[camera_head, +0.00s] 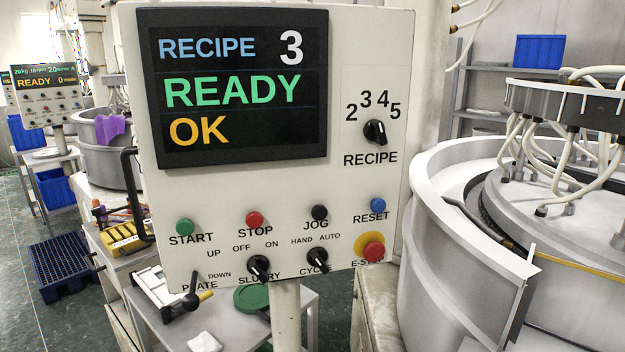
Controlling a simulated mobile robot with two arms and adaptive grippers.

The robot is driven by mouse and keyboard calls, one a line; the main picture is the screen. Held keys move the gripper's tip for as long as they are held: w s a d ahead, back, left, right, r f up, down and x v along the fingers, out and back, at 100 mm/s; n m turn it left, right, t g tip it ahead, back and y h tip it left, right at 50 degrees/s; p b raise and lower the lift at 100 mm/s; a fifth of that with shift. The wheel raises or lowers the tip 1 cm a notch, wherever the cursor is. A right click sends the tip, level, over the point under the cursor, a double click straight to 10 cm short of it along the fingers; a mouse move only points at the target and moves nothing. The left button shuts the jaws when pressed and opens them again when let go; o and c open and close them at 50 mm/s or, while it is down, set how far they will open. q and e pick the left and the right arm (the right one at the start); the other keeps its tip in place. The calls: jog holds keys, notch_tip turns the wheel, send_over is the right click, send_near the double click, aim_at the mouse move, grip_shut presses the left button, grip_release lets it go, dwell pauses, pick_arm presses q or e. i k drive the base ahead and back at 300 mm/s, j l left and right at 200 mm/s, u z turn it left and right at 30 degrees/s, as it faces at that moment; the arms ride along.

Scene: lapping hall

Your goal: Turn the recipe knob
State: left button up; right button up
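The recipe knob (375,132) is a small black rotary knob with a pale mark, on the right part of a white control panel (230,190). The numbers 2, 3, 4 and 5 arc above it and the word RECIPE is below it. I cannot tell for sure which number its mark points to. The panel's display (240,88) reads RECIPE 3, READY and OK. Neither of my grippers shows in this view, and nothing touches the knob.
Start (185,227), stop (255,218), jog (319,212) and reset (377,204) buttons, a red emergency stop (374,251) and lower knobs (317,257) sit below. A lapping machine (450,215) stands right. A cluttered table (170,330) is below. The panel front is unobstructed.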

aim_at(374, 130)
jog(key=i+j, duration=0.1)
jog(key=j, duration=0.6)
jog(key=i+j+u, duration=0.1)
jog(key=j, duration=0.25)
jog(key=i+j, duration=0.15)
jog(key=j, duration=0.2)
jog(key=z, duration=1.85)
jog(key=i+l+z, duration=0.15)
jog(key=z, duration=0.25)
jog(key=i+l+z, duration=0.1)
jog(key=z, duration=0.3)
jog(key=i+z, duration=0.2)
jog(key=z, duration=0.2)
jog(key=i+z, duration=0.15)
jog(key=z, duration=0.25)
